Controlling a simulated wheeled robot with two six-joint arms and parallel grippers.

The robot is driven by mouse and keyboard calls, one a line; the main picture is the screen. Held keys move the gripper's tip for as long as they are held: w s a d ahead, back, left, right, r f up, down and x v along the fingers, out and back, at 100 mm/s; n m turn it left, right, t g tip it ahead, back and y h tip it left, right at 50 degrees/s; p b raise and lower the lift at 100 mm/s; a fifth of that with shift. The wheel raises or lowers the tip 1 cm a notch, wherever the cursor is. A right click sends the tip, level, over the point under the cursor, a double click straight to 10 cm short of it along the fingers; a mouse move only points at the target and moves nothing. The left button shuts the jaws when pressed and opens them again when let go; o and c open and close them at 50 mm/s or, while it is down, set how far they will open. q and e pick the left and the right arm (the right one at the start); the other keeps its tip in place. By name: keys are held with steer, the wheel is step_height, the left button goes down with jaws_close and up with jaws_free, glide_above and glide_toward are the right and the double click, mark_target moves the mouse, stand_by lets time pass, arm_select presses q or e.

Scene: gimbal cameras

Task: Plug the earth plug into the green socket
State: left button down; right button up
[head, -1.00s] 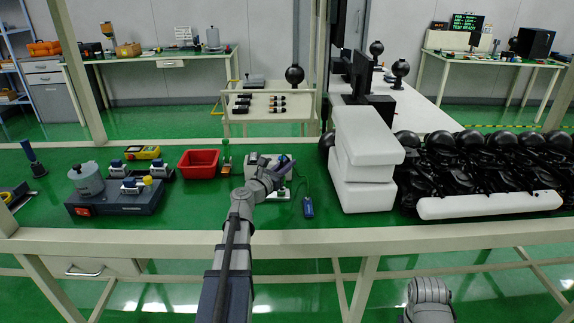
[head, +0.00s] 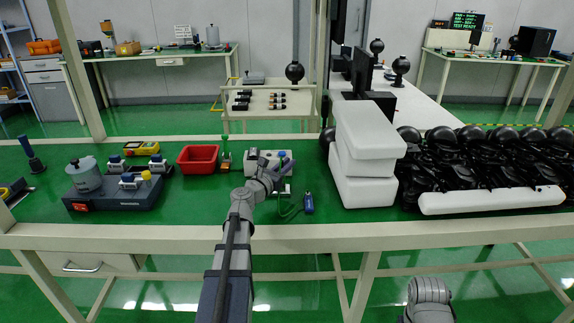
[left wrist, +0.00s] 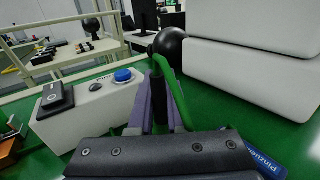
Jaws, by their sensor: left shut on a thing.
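My left gripper (head: 284,166) is at the front right of a light box (head: 252,161) with a blue knob on top. In the left wrist view its two purple-grey fingers (left wrist: 159,110) are shut on a dark, slim plug (left wrist: 159,92). A green cable (left wrist: 175,85) arches beside the fingers. In the head view the cable (head: 289,210) hangs below the gripper and runs toward a blue handheld piece (head: 308,204) on the table. The box (left wrist: 95,107) lies to the left of the fingers in the wrist view. I cannot make out a green socket. My right gripper is not in view.
White boxes (head: 367,160) are stacked on the right, beside many black parts (head: 470,165). A red bin (head: 198,159) and a dark base unit (head: 112,199) stand to the left. The green tabletop (head: 215,208) is clear in front of the bin.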

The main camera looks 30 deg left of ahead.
arm_select(q)
steer(key=shift+f, duration=0.2)
steer(key=c, duration=0.8)
jaws_free()
steer(key=shift+s, duration=0.15)
steer(key=shift+s+a, duration=0.15)
steer(key=shift+s, duration=3.6)
